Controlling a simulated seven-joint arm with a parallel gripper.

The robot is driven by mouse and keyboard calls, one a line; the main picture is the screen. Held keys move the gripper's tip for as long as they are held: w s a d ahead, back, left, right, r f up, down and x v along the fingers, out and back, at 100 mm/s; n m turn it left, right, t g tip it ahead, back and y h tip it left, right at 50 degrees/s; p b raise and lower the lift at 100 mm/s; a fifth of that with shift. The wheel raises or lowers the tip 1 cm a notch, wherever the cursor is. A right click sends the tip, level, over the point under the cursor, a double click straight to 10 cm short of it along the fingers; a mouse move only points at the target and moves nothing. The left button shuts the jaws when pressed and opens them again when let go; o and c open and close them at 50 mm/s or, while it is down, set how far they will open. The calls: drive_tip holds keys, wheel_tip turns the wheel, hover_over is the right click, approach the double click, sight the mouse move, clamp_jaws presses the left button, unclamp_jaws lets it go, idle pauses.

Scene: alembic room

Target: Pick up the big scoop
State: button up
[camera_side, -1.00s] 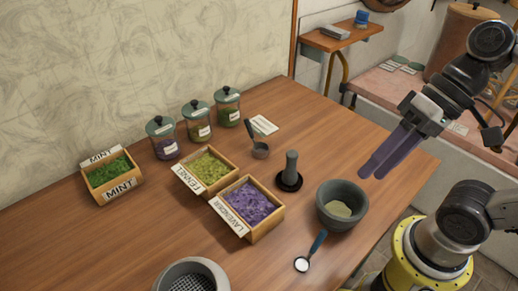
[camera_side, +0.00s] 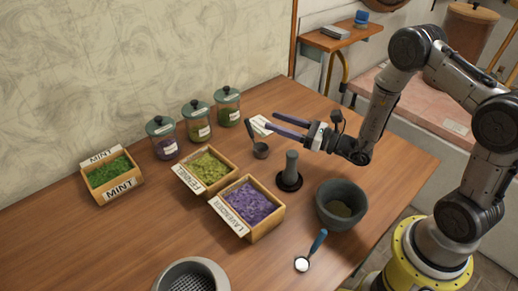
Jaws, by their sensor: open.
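A second scoop with a blue handle (camera_side: 318,241) and a small bowl of white powder lies at the front, beside the mortar. The grey one looks the larger. My gripper (camera_side: 271,122) is open and empty, its purple fingers pointing left. In the picture they are just above and right of the grey scoop, apart from its handle. I cannot tell their exact height above the table.
Herb boxes, including lavender (camera_side: 250,204), and lidded jars (camera_side: 196,122) stand left. The table's right rear is clear.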

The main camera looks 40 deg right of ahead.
drive_tip(key=shift+m+g+h, duration=0.3)
drive_tip(key=shift+m+h, duration=0.3)
drive_tip(key=shift+m, duration=0.1)
drive_tip(key=f, duration=0.1)
drive_tip(key=s+f, duration=0.1)
drive_tip(key=f, duration=0.1)
drive_tip(key=d+f, duration=0.1)
drive_tip(key=f, duration=0.1)
drive_tip(key=shift+s, duration=0.25)
drive_tip(key=shift+w+f, duration=0.15)
drive_tip(key=shift+w, duration=0.1)
hover_over(259, 148)
drive_tip(key=shift+w+d, duration=0.15)
drive_tip(key=shift+w, duration=0.1)
drive_tip(key=shift+a+x, duration=0.1)
drive_tip(key=shift+x, duration=1.3)
drive_tip(key=shift+a+x, duration=0.15)
drive_tip(key=shift+x, duration=1.25)
drive_tip(key=shift+s, duration=0.15)
clamp_jaws()
